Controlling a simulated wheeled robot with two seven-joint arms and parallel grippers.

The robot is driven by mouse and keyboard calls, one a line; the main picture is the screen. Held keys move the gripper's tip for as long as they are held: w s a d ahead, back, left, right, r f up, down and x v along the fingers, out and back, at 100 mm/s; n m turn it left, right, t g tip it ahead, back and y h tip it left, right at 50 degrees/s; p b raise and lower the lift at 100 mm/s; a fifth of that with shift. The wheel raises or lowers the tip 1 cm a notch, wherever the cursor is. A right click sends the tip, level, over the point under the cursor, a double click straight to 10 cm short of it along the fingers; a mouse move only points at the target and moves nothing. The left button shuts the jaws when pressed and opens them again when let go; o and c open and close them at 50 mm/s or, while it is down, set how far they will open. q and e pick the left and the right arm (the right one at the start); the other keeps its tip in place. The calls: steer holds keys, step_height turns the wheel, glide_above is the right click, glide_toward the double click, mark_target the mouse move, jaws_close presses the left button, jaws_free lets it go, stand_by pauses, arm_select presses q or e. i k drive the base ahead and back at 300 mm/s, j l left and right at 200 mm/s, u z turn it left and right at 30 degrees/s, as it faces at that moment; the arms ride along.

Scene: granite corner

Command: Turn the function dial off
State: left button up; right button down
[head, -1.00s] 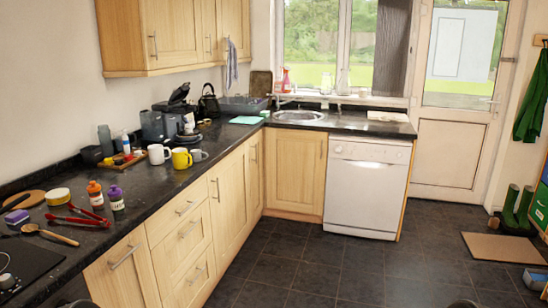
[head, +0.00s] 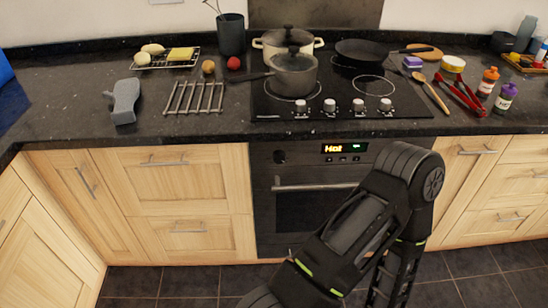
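The built-in oven (head: 264,190) is straight ahead under the counter. A dark round dial (head: 280,157) sits on the left of its front panel; its pointer is too small to read. The lit display (head: 344,148) shows yellow letters like "Hot" and small green marks, with small buttons below. The oven door is closed, with a long handle (head: 315,186). My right arm rises from the bottom, bends in front of the oven's right side and hides the panel's right end. No fingertips of it show. My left gripper is not in view.
The hob above has several silver knobs (head: 330,105), a lidded pot (head: 272,42), a saucepan (head: 293,74) and a frying pan (head: 365,52). A metal trivet (head: 194,98) lies left of the hob. Space before the dial is clear.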

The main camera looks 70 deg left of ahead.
mark_target(279, 156)
steer(key=u, duration=2.25)
